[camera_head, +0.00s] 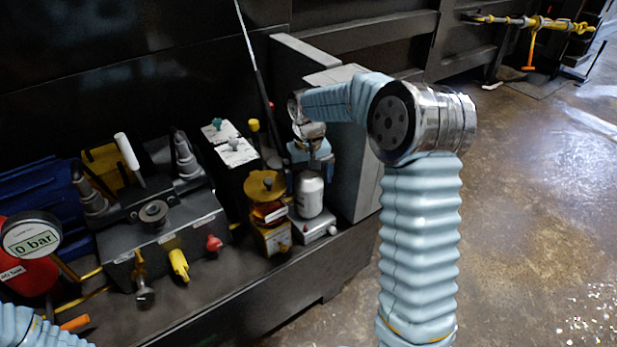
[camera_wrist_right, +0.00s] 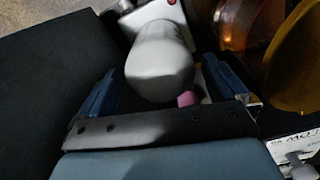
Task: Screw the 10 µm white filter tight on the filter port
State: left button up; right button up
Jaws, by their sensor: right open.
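The white filter (camera_head: 310,194) is a smooth, rounded cylinder standing upright above a small pale block (camera_head: 314,229) at the right end of the bench. I cannot tell whether it is seated on a port, and its marking is not readable. My right gripper (camera_head: 311,160) is just above it, pointing down. In the right wrist view, the blue fingers (camera_wrist_right: 160,72) are open on either side of the white filter (camera_wrist_right: 160,62), with a gap visible at the sides. A small pink spot (camera_wrist_right: 187,98) shows beside it. My left gripper is out of view; only its sleeve shows.
A yellow-topped unit with an amber bowl (camera_head: 268,213) stands close left of the filter. A grey cabinet (camera_head: 356,170) stands close behind and right. A valve block (camera_head: 160,225) and a gauge reading 0 bar (camera_head: 31,238) are farther left. Open floor lies right.

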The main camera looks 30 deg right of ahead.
jog(key=n, duration=1.3)
jog(key=shift+c, duration=0.3)
jog(key=c, duration=1)
jog(key=m, duration=0.4)
jog(key=shift+m, duration=0.4)
jog(key=shift+c, duration=0.2)
jog(key=m, duration=0.5)
